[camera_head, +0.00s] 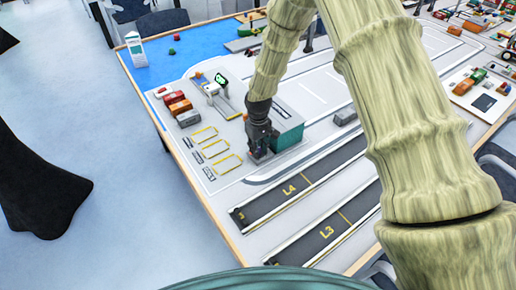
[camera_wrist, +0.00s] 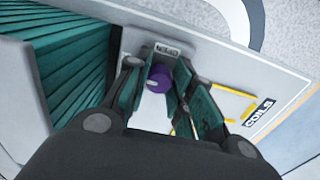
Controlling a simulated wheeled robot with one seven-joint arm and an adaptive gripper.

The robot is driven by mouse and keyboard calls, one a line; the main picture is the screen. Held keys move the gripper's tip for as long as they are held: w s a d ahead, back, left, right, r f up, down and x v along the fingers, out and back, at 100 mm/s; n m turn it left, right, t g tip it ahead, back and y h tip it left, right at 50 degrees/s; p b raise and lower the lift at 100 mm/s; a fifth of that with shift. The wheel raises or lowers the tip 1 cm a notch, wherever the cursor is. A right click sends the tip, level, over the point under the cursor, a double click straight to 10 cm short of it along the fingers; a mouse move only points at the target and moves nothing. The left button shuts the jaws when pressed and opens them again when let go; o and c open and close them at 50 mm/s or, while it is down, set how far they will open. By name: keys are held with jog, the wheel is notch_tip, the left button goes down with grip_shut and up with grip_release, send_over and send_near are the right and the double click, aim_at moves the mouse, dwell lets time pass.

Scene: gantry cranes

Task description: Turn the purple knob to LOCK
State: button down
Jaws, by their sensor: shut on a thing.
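The purple knob (camera_wrist: 157,82) shows in the wrist view on a light grey panel face, with a small pale mark on its left side. A small label plate (camera_wrist: 167,49) sits just beyond it, its text too blurred to read. My gripper (camera_wrist: 162,73) has its dark green-padded fingers on both sides of the knob and is shut on it. In the head view my gripper (camera_head: 258,148) points down beside a teal container (camera_head: 287,134), and the knob is hidden there.
Teal ribbed walls (camera_wrist: 70,60) stand close on the left in the wrist view. Yellow-outlined bays and a COILS label (camera_wrist: 258,113) lie to the right. Orange and red blocks (camera_head: 180,107) stand left of my gripper. Dark lanes L4 (camera_head: 290,190) and L3 (camera_head: 328,231) are clear.

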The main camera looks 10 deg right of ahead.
jog(key=c, duration=1.2)
grip_release()
jog(key=shift+c, duration=0.2)
jog(key=shift+r, duration=0.1)
notch_tip(320, 180, up, 12)
